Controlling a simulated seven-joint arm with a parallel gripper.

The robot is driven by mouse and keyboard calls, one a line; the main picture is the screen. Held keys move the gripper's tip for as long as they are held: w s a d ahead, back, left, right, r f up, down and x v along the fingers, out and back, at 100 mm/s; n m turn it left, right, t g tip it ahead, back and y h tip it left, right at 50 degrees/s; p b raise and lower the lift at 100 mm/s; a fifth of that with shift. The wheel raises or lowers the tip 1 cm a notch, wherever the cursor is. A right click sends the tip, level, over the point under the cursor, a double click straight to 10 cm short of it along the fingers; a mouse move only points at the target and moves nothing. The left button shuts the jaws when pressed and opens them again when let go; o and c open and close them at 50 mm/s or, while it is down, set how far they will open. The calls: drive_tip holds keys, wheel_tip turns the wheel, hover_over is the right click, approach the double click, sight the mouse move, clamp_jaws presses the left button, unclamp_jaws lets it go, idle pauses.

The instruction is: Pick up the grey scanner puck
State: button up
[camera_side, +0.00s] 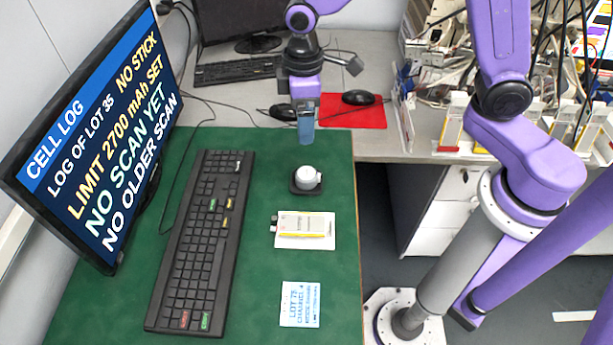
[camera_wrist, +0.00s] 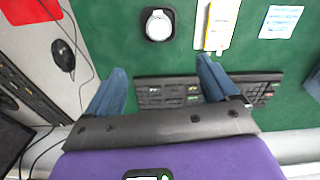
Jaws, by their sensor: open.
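The scanner puck (camera_side: 307,178) is a small round thing with a pale grey-white top, sitting in a dark square holder (camera_side: 304,189) on the green mat. In the wrist view the puck (camera_wrist: 158,24) shows near the top, in its dark holder, beyond my fingertips. My gripper (camera_side: 306,125) is above the far part of the mat, higher than the puck and apart from it. In the wrist view its two blue fingers (camera_wrist: 160,80) are spread wide with nothing between them.
A black keyboard (camera_side: 202,240) and a monitor (camera_side: 90,140) reading "NO SCAN YET" stand left. A red pad (camera_side: 352,112) with a mouse lies behind.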

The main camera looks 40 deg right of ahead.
hover_over(306, 173)
drive_tip(key=f, duration=1.2)
drive_tip(key=shift+a, duration=0.2)
drive_tip(key=f, duration=0.3)
drive_tip(key=shift+d+f, duration=0.25)
drive_tip(key=shift+f, duration=0.85)
drive_tip(key=c, duration=1.2)
